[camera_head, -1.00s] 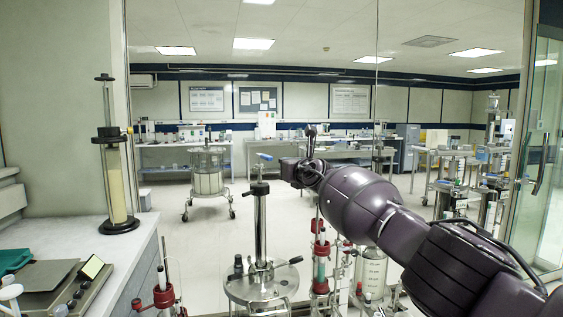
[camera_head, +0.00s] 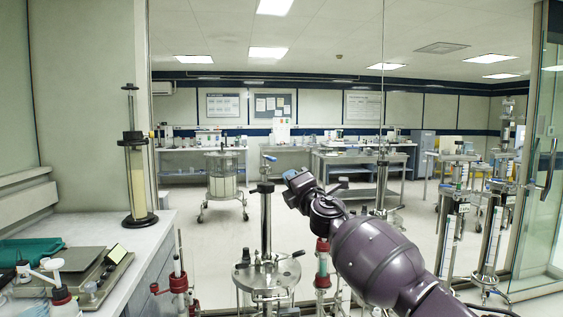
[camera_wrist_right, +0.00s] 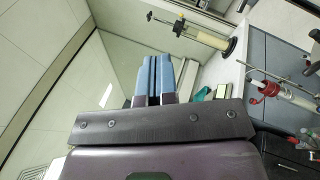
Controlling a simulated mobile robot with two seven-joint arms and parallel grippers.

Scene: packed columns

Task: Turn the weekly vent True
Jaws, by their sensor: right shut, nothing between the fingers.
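A steel column vessel (camera_head: 266,225) stands in front of me, with a domed lid and a thin upright pipe. A small blue-handled valve (camera_head: 268,158) tops the pipe; no label is readable, so I cannot tell whether it is the weekly vent. My right gripper (camera_head: 291,176) is just right of the pipe, slightly below the blue handle, and appears apart from it. In the right wrist view its blue fingers (camera_wrist_right: 154,78) are together with nothing between them. The blue valve is not seen in that view. My left gripper is not in view.
A counter (camera_head: 150,236) at left holds a balance (camera_head: 75,275) and a tall yellow-filled column (camera_head: 137,180). Red-fitted glass columns (camera_head: 179,283) stand low nearby. More columns (camera_head: 495,225) stand at right by a glass door. Open floor lies behind the vessel.

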